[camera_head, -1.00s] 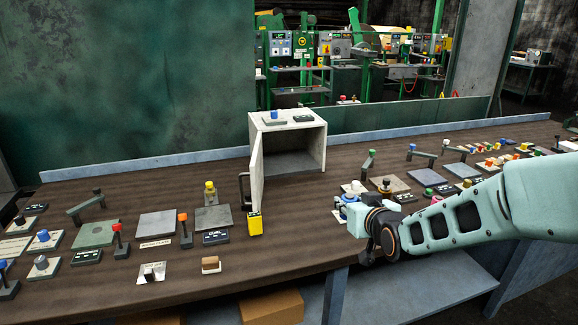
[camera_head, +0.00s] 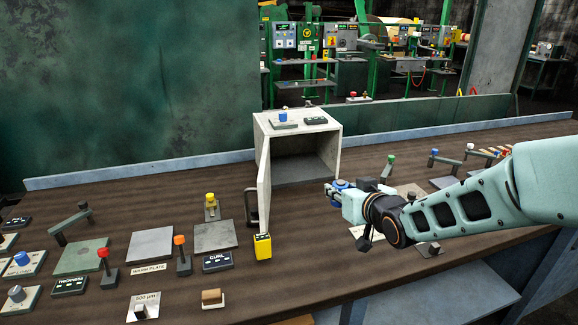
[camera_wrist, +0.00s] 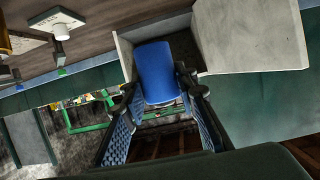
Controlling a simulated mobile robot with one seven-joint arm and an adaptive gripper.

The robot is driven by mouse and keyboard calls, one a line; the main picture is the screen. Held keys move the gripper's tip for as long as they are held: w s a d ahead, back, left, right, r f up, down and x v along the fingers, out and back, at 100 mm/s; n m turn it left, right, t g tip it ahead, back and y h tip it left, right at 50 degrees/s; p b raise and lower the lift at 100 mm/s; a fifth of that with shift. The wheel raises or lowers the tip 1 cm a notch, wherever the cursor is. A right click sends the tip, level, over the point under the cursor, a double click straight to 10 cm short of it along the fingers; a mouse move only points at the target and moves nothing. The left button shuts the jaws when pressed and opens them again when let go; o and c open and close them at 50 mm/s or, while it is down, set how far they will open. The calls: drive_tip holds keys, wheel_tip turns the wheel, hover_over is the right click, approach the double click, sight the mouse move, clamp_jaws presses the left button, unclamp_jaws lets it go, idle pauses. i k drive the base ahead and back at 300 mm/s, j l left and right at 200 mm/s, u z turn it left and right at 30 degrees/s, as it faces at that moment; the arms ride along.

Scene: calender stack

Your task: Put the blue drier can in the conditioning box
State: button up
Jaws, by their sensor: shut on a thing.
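The blue drier can (camera_wrist: 155,72) is between my fingers in the wrist view. In the head view, a bit of the can (camera_head: 341,184) shows blue at the tip of my gripper (camera_head: 331,190). My gripper (camera_wrist: 160,110) is shut on the can and holds it above the bench, in front and to the right of the conditioning box. The pale grey conditioning box (camera_head: 334,150) stands on the bench with its front open. Its walls (camera_wrist: 255,42) show just beyond the can in the wrist view. The can looks outside the box, though its exact distance is unclear.
The box door (camera_head: 264,190) stands swung open toward the front, on the opening's left. A yellow block (camera_head: 262,246) is at its lower front end. Plates, levers and knobs cover the bench (camera_head: 330,255) left and right. A blue knob (camera_head: 283,117) sits on the box top.

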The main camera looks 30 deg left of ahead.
sight(291, 175)
drive_tip(key=i+j+u, duration=0.2)
drive_tip(key=i+j, duration=0.5)
